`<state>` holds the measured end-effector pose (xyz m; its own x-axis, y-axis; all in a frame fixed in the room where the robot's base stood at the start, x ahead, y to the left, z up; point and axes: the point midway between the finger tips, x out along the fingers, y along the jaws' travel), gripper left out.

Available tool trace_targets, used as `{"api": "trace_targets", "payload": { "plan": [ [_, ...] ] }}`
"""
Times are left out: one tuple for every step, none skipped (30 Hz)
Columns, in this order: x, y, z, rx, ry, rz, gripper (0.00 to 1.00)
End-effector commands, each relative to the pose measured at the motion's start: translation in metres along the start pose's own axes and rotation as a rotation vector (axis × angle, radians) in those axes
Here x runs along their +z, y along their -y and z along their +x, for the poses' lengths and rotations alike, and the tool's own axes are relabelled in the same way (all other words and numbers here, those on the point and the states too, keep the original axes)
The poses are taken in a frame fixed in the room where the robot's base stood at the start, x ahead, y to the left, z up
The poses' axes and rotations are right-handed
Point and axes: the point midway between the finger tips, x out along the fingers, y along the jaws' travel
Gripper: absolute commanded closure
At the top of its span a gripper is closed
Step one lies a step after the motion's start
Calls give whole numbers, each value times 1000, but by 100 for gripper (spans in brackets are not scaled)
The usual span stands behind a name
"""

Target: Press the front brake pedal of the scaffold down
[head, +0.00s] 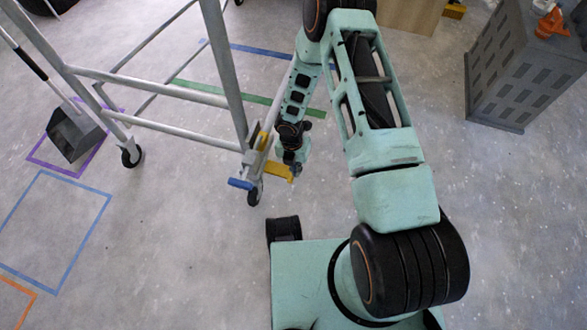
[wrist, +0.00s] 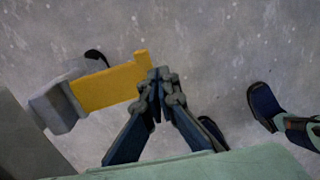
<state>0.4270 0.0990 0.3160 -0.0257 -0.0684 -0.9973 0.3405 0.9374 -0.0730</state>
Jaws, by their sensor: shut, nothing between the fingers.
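The scaffold (head: 228,70) is a grey metal frame on casters. At its near corner, by the front caster (head: 254,194), a flat yellow pedal (head: 277,169) sticks out to the right. A short blue lever (head: 240,184) is on the other side of that corner. My gripper (head: 293,162) is shut and empty, pointing down at the yellow pedal's outer end. In the wrist view the yellow pedal (wrist: 108,87) runs from a grey block to my shut fingertips (wrist: 160,76), which overlap its small raised end. I cannot tell whether they touch it.
A grey slatted bin (head: 525,75) stands at the upper right, with an orange item (head: 551,22) on top. Coloured tape marks the floor.

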Motion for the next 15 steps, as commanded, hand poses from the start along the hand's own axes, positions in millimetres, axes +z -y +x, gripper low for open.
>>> {"api": "trace_targets", "payload": {
  "plan": [
    [0,0,8,0,0,-1,100],
    [0,0,11,0,0,-1,100],
    [0,0,14,1,0,-1,100],
    [0,1,16,1,0,-1,100],
    [0,1,18,1,0,-1,100],
    [0,1,21,1,0,-1,100],
    [0,1,22,1,1,0,100],
    [0,1,24,1,1,0,100],
    [0,1,26,1,1,0,100],
    [0,1,27,1,1,0,100],
    [0,1,28,1,1,0,100],
    [0,0,30,1,1,0,100],
    [0,0,31,1,1,0,100],
    [0,0,32,1,1,0,100],
    [0,0,33,1,1,0,100]
  ]
}}
